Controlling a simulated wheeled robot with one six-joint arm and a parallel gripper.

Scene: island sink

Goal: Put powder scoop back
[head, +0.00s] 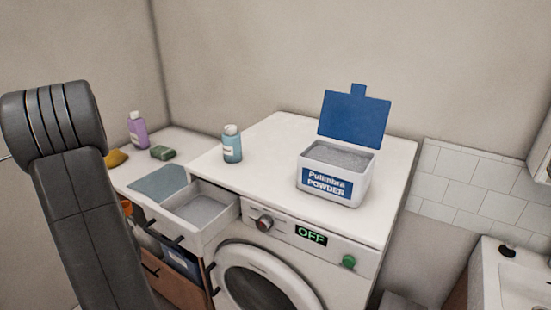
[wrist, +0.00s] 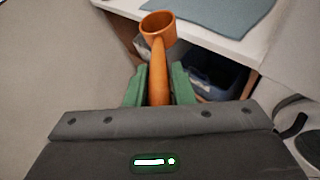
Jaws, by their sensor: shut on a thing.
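The orange powder scoop (wrist: 158,28) is in my gripper (wrist: 157,88), its handle between the two green fingers and its round cup pointing away from me in the wrist view. In the head view a bit of the orange scoop (head: 126,207) shows beside my arm, low at the left near the counter front; my gripper is hidden there. The white powder box (head: 328,187) stands on the washing machine top with its blue lid (head: 353,115) raised. Grey powder (head: 338,155) fills it. My gripper is well to the left of the box.
The detergent drawer (head: 232,218) of the washing machine (head: 369,228) is pulled out. A teal bottle (head: 232,146) stands on the machine. A purple bottle (head: 138,131), a green sponge (head: 163,153) and a blue-grey cloth (head: 158,182) are on the left counter. A sink (head: 525,285) is at far right.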

